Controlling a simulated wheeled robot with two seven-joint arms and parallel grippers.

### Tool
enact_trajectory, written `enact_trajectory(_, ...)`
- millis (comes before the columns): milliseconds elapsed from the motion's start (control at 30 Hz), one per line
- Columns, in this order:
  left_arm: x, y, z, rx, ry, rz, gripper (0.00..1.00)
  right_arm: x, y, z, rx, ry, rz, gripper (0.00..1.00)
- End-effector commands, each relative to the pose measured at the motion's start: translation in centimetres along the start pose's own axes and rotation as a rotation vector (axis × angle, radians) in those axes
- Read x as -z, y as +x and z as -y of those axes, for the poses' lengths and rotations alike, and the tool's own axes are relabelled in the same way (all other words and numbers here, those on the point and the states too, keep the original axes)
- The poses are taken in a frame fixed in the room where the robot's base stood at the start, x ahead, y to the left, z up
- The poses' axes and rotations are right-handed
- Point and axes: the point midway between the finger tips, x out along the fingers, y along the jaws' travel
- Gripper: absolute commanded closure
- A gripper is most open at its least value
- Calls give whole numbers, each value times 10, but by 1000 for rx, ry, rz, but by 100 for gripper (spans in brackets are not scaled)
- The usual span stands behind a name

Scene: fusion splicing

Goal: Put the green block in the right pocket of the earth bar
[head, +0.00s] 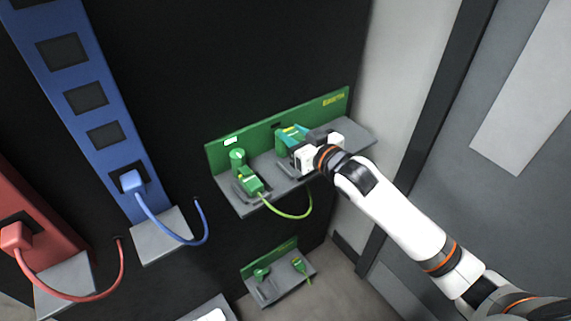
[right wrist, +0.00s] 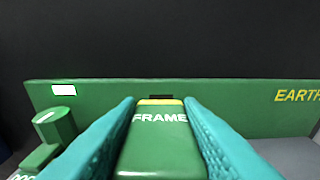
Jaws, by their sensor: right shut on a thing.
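The earth bar (head: 218,155) is a green back plate with a grey shelf, fixed to the dark wall; it also fills the middle of the right wrist view (right wrist: 230,95). My right gripper (head: 291,138) is at the bar, with its teal fingers (right wrist: 160,125) shut on the green block (right wrist: 160,140). The block reads FRAME and has a yellow band at its far end. It points at the back plate, and a small dark slot (right wrist: 161,97) shows just beyond it. The fingers and wrist hide the shelf below, so I cannot tell whether the block touches it. My left gripper is not in view.
A green knob (head: 237,157) and a green plug (head: 250,182) with a looping cable (head: 290,215) sit on the shelf's left part. A smaller green unit (head: 270,270) is below. Blue (head: 80,80) and red (head: 30,215) bars stand left. The shelf's right end is clear.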

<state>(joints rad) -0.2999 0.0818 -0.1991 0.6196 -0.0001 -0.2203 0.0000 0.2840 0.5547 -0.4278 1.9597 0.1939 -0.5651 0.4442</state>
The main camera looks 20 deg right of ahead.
Motion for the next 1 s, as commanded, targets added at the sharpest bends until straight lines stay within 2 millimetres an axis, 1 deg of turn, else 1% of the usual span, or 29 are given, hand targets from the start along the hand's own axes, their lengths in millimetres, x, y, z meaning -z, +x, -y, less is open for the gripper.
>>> enact_trajectory(33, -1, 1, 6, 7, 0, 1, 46, 12, 2, 0, 1, 2, -3, 91)
enact_trajectory(100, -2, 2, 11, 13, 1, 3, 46, 22, 3, 0, 0, 2, -1, 91)
enact_trajectory(167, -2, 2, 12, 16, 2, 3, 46, 28, 4, 0, 1, 1, 0, 91)
enact_trajectory(367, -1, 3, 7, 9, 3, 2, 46, 44, 7, 0, 0, 1, 0, 91)
enact_trajectory(533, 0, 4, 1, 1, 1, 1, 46, 68, 10, 0, 1, 1, 0, 91)
enact_trajectory(933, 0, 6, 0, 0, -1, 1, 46, 73, 11, 0, 0, 0, 2, 91)
enact_trajectory(967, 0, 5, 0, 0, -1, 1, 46, 73, 11, 0, 0, -1, 2, 63)
enact_trajectory(1000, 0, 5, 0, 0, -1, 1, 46, 72, 11, 0, 0, -1, 2, 56)
